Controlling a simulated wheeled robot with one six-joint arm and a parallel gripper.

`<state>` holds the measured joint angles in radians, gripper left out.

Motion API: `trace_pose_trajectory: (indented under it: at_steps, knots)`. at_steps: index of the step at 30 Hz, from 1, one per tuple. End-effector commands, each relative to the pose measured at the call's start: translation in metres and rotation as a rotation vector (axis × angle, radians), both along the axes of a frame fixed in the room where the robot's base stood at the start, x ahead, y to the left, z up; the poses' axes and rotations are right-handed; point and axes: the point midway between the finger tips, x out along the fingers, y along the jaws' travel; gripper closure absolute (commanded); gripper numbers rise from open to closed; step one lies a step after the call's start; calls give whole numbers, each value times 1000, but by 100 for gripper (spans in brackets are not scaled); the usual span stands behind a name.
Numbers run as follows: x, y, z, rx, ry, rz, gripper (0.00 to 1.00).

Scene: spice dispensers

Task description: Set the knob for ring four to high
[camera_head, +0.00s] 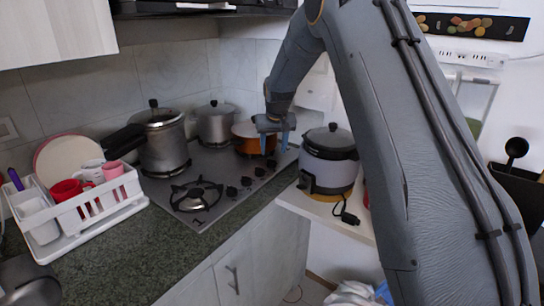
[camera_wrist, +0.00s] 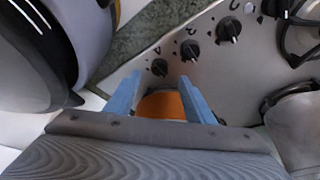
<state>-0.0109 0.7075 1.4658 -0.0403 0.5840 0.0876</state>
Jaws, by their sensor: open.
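The steel stove (camera_head: 222,168) has a row of several small black knobs along its front edge. In the wrist view the end knob (camera_wrist: 159,67) shows just past my fingertips, with a second knob (camera_wrist: 190,50), a third knob (camera_wrist: 229,30) and another at the top edge running up to the right. Dark marks beside the knobs are too small to read, so I cannot tell which is ring four. My gripper (camera_wrist: 160,80) is open, its blue fingers apart and holding nothing. In the head view my gripper (camera_head: 274,144) is in front of the orange pan.
The orange pan (camera_head: 245,130) stands on the stove, and its orange side shows between my fingers. A steel pot (camera_head: 215,124) and a pressure cooker (camera_head: 163,145) stand behind. A rice cooker (camera_head: 329,166) is close on the right. A white dish rack (camera_head: 95,212) is left.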

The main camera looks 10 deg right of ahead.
Motion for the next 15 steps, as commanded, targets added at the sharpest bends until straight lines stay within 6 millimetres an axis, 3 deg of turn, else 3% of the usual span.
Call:
trace_pose_trajectory:
  at_steps: [5,15]
  knots:
    - [10,0,-5,0,-6,-1,51]
    - [26,-1,-48,1,-5,-2,51]
